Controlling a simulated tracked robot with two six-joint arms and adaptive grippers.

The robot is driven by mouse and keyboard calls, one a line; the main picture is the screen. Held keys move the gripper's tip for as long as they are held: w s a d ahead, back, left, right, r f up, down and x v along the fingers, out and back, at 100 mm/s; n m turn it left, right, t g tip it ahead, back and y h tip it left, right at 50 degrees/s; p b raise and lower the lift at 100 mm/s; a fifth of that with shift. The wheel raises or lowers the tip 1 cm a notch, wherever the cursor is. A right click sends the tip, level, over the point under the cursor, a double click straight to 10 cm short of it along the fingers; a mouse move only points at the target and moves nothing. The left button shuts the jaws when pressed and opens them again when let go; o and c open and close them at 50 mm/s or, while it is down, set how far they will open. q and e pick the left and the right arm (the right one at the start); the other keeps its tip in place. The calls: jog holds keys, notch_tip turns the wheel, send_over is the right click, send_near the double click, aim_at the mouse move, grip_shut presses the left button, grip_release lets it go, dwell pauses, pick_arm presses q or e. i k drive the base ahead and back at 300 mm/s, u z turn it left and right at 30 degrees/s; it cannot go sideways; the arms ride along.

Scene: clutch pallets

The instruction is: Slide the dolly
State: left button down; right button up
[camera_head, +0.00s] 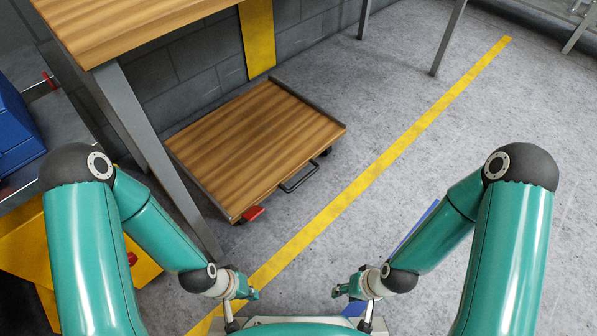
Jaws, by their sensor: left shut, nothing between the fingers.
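The dolly (255,140) is a low wooden platform with a dark rim along its far edge and dark casters. It stands on the floor partly under the wooden table. A dark handle loop (299,178) sticks out from its near right side, and a red piece (250,214) sits at its near corner. My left gripper (254,293) is shut and empty, apart from the dolly and nearer to me. My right gripper (336,291) faces it at the bottom centre, also apart from the dolly; its fingers are too small to read.
The wooden table (130,28) overhangs the dolly's left side, and its grey leg (160,160) stands beside the dolly. A yellow floor line (385,155) runs diagonally to the right of the dolly. A blue bin (18,130) is at far left.

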aim_at(238, 154)
jog(key=u, duration=0.05)
jog(key=k, duration=1)
jog(key=u, duration=0.7)
jog(key=i, duration=0.95)
